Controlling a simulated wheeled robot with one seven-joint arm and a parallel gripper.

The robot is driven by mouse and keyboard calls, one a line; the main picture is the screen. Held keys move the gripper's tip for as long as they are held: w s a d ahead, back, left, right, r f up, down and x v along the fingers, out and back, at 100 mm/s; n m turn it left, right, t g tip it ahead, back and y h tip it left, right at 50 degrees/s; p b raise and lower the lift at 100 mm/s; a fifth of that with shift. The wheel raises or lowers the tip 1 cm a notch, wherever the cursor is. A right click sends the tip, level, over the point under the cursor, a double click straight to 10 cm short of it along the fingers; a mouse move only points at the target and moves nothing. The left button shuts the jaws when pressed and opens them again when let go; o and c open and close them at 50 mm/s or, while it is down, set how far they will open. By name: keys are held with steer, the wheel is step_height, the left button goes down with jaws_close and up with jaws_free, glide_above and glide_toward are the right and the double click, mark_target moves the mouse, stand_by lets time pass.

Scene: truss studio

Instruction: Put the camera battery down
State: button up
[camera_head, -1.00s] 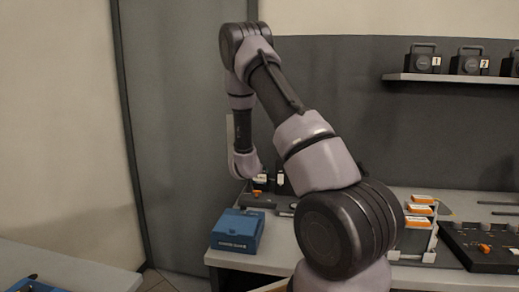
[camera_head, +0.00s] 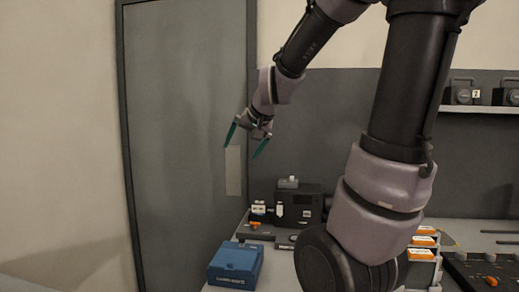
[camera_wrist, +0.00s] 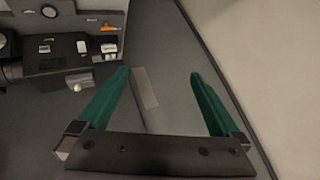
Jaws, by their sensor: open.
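My gripper (camera_head: 242,152) is open with its teal fingers apart, raised above the left end of the workbench in front of the grey door panel. In the wrist view, nothing is between the fingers (camera_wrist: 160,75). Small dark blocks with white tops (camera_head: 258,208) stand on the bench beside a dark camera-like device (camera_head: 299,207). They also show in the wrist view (camera_wrist: 109,48), apart from the gripper. They look like batteries, but I cannot tell which is the camera battery.
A blue box (camera_head: 235,264) sits at the bench's front left corner. White-and-orange boxes (camera_head: 423,241) stand right of my arm, and a black tray (camera_head: 476,270) lies farther right. A wall shelf (camera_head: 485,109) holds dark cases. The space around my gripper is clear.

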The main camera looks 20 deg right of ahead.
steer(key=s+a+r+n+g, duration=0.1)
steer(key=s, duration=1.5)
steer(key=shift+s+a+r+g, duration=0.25)
steer(key=shift+a+r+g, duration=0.05)
steer(key=shift+a+r, duration=0.1)
steer(key=shift+c, duration=0.3)
stand_by(0.8)
